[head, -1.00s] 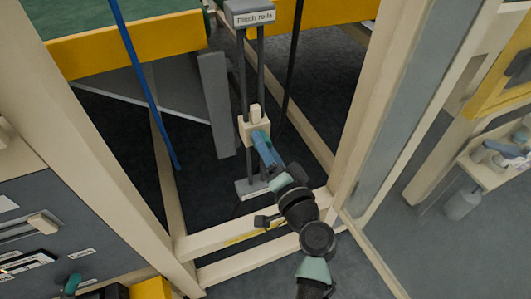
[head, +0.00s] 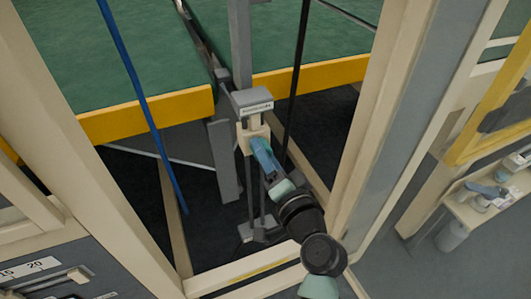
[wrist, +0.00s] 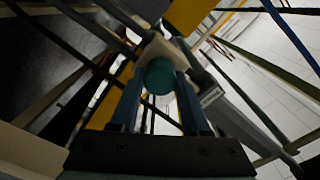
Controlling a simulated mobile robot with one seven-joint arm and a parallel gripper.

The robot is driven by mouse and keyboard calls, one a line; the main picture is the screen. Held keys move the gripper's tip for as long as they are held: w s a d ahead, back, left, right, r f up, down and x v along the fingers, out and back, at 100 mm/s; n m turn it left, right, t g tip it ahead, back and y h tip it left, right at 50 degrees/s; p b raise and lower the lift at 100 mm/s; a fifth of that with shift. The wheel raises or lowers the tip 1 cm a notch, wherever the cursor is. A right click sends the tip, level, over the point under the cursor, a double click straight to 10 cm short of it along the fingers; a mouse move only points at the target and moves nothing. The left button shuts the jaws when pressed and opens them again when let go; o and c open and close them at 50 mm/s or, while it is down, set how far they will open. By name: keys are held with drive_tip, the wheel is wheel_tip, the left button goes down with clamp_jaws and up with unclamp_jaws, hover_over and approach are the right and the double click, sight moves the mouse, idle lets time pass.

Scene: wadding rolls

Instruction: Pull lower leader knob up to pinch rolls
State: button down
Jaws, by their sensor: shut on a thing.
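The lower leader is a cream block (head: 250,131) on two upright dark rods, directly under a grey top block (head: 252,100) with a white label. The earlier head frame reads that label as Pinch rolls. Any small gap between the blocks is hard to tell. My gripper (head: 260,148) reaches in from the lower right and is shut on the block's front knob. In the wrist view the round teal knob (wrist: 160,77) sits between my two blue fingers, with the cream block (wrist: 163,48) behind it. In the head view my fingers hide the knob.
A grey foot plate (head: 258,232) ends the rods below. Cream frame posts stand left and right (head: 375,120) of my arm. A blue rod (head: 140,95) and a black rod (head: 296,85) slant nearby. A yellow-edged green bed (head: 170,107) lies behind.

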drive_tip(key=shift+r, duration=0.4)
drive_tip(key=c, duration=0.5)
unclamp_jaws()
drive_tip(key=shift+o, duration=0.6)
drive_tip(key=shift+f, duration=0.15)
drive_tip(key=shift+s, duration=0.1)
drive_tip(key=v, duration=1.2)
drive_tip(key=shift+s, duration=0.35)
drive_tip(key=shift+d, duration=0.1)
